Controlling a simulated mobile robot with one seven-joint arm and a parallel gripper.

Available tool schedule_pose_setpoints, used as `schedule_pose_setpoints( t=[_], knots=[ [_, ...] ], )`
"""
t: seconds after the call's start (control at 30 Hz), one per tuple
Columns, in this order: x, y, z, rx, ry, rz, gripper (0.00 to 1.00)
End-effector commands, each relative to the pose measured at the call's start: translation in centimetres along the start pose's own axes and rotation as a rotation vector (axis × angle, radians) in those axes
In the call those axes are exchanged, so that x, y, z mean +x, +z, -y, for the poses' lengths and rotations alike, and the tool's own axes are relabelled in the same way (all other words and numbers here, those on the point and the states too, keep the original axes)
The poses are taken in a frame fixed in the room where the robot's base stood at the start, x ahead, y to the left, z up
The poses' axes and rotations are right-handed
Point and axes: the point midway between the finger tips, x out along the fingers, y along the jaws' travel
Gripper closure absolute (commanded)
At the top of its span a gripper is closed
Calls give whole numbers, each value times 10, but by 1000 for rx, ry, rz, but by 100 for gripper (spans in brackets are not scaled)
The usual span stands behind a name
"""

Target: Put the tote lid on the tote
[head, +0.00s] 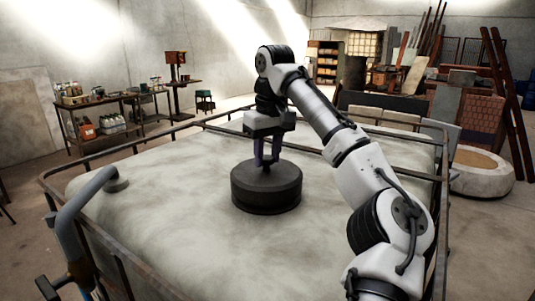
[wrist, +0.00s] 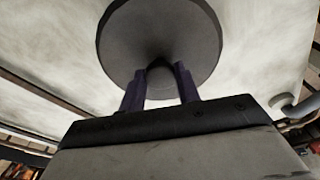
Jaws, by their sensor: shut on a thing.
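The tote (head: 160,225) is a large, pale, cloudy-topped container inside a metal rail frame, filling the middle of the head view. The tote lid (head: 266,186) is a dark round disc over the middle of the tote's top; its underside edge merges with dark below, so I cannot tell whether it is fully seated. My gripper (head: 268,160) points down from above and is shut on the lid's central knob. In the wrist view the lid (wrist: 160,35) lies just beyond the two dark fingers of my gripper (wrist: 161,82), which stand either side of the knob.
A bent grey pipe (head: 85,198) rises at the tote's left front corner. Metal rails (head: 105,150) edge the tote's top. A workbench with bottles (head: 100,110) stands at the back left. A round stone-like basin (head: 482,172) and stacked boards stand at the right.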

Motion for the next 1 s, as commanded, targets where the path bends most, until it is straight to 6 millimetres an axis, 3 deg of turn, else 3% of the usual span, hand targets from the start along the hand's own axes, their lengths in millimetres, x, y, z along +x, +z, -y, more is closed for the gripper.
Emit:
schedule_pose_setpoints(
  t=[1.0],
  knots=[
    [5, 1, 0, 0, 0, 0, 100]
  ],
)
